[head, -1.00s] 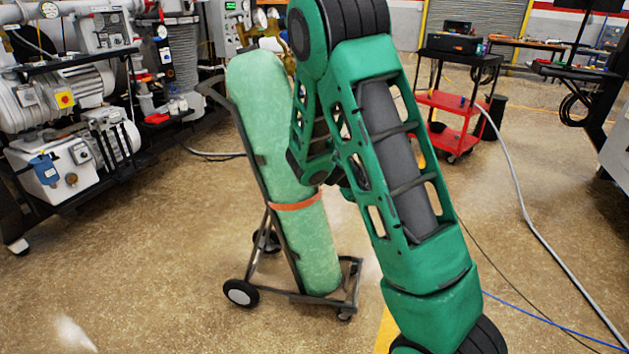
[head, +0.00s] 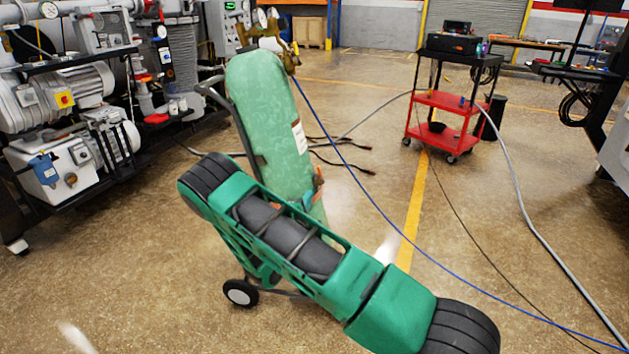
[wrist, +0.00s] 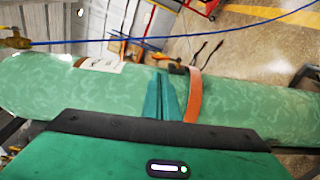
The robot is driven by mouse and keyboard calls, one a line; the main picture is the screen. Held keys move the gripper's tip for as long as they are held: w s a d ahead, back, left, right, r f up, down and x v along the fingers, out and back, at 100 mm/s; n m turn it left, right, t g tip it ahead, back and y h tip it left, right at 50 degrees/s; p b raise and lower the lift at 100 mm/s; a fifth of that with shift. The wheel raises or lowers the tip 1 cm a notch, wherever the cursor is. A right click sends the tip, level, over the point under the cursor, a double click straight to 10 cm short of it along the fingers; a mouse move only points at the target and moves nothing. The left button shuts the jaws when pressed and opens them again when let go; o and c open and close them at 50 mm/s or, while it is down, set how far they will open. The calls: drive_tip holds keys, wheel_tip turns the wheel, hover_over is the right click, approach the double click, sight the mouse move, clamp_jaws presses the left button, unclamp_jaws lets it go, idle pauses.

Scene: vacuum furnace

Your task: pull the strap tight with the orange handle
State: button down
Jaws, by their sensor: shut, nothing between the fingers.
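A green gas cylinder (head: 265,100) leans on a dark two-wheeled cart (head: 232,120); my arm hides its lower part in the head view. In the wrist view the cylinder (wrist: 100,90) runs across the picture, with an orange strap (wrist: 194,98) around it. A small dark buckle (wrist: 177,68) sits at the strap's far edge. In the head view a small orange piece (head: 318,178) shows at the cylinder's right side; I cannot tell strap from handle there. My gripper (wrist: 160,78) is shut and empty, over the cylinder just left of the strap.
A blue hose (head: 350,165) runs from the cylinder's brass valve (head: 268,38) across the floor. Dark cables (head: 345,160) lie behind the cylinder. A red cart (head: 440,115) stands at the back right. Pump machinery (head: 60,110) stands at the left.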

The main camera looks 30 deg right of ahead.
sight(319, 172)
idle(0.3)
drive_tip(key=x, duration=1.4)
